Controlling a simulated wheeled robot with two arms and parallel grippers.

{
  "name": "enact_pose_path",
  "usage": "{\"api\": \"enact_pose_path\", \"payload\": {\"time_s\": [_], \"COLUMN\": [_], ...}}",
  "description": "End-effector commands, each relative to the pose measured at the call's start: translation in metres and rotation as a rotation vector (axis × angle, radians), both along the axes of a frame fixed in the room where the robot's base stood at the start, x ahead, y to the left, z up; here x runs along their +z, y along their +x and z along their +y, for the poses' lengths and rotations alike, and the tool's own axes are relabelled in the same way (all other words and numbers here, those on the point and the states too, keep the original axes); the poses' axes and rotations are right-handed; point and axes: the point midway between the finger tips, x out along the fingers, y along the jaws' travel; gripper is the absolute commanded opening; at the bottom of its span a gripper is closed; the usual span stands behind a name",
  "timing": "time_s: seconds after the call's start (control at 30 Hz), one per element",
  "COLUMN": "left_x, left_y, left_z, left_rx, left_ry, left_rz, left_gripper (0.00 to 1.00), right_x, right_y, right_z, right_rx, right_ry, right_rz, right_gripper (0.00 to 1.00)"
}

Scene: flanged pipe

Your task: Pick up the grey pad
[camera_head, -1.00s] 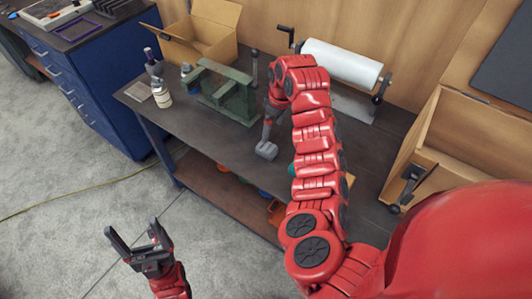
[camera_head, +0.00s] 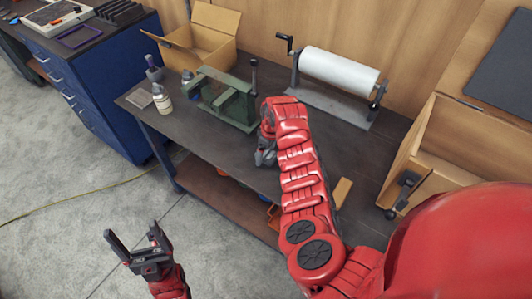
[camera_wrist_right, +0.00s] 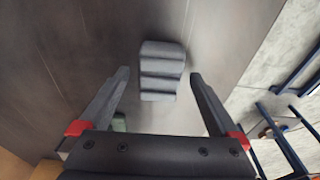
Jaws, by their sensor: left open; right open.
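The grey pad (camera_wrist_right: 162,70), a ridged grey block, lies on the dark table top in the right wrist view. My right gripper (camera_wrist_right: 158,77) is open above it, with the pad in view between and just beyond the fingertips; I cannot tell the remaining gap. My left gripper (camera_head: 135,247) is open and empty over the floor, off the table's front.
A green metal fixture (camera_head: 228,98) stands just left of my right wrist. A white roll (camera_head: 340,70) on a stand is behind it. A yellow block (camera_head: 342,190) lies right of the arm. An open wooden box (camera_head: 455,150) stands at the right, a cardboard box (camera_head: 208,35) at the back left.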

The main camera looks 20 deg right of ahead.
Motion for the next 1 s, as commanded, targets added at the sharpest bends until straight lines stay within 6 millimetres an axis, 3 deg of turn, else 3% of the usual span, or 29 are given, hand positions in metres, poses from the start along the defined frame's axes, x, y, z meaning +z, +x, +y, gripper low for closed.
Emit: {"api": "enact_pose_path", "payload": {"time_s": [0.3,0.8,1.0], "left_x": [0.0009,0.001,0.0008], "left_y": [0.0,0.0,0.0], "left_z": [0.0,0.0,0.0], "left_rx": [0.0,0.0,0.0], "left_ry": [0.0,0.0,0.0], "left_rz": [0.0,0.0,0.0], "left_gripper": [0.84,0.84,0.84], "right_x": [-0.0034,-0.0031,-0.0031], "right_y": [0.0004,0.0003,0.0003], "right_z": [0.0002,0.0,-0.0001], "right_rx": [0.002,0.001,0.001], "right_ry": [-0.002,-0.002,-0.002], "right_rz": [0.0,0.0,0.0], "right_gripper": [0.96,0.08,0.08]}}
